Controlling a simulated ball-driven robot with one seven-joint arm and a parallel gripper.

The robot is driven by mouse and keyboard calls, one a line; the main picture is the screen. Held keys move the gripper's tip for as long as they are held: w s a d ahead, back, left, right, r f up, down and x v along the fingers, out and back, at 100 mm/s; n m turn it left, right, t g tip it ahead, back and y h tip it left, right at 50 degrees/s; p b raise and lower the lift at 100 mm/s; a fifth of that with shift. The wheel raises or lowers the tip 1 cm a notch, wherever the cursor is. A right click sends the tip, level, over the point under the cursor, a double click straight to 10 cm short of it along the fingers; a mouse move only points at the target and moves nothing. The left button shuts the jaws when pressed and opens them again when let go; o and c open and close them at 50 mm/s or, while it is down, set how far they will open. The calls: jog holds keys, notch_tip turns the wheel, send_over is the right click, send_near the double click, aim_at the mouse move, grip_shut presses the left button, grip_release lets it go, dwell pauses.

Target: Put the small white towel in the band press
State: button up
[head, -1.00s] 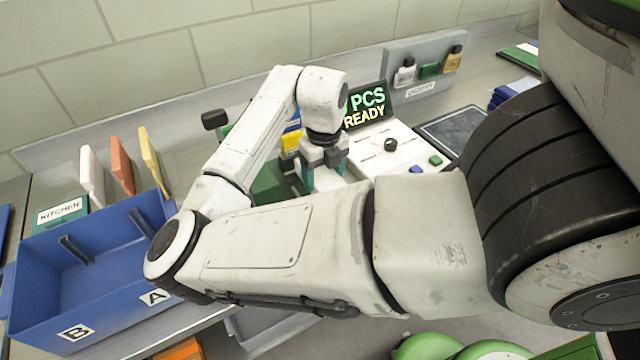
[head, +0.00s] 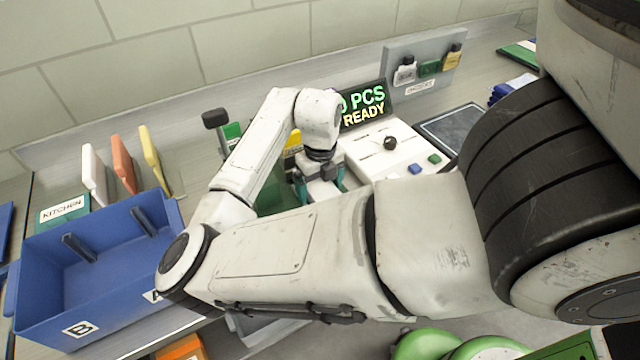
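My gripper (head: 321,185) is low over the bench, in front of the control box, with its teal fingers spread apart. A pale patch shows between the fingers; it may be the small white towel, but my forearm hides its lower part. The band press seems to be the green machine (head: 272,197) with a yellow label (head: 292,140) and a black-knobbed lever (head: 215,118). It is mostly hidden behind my arm. I cannot tell whether the pale patch lies in the press.
A dark pad (head: 452,130) lies right.

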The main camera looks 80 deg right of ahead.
aim_at(320, 186)
notch_tip(320, 186, up, 12)
jog(key=b, duration=0.1)
jog(key=shift+r, duration=0.2)
dwell(0.5)
dwell(1.2)
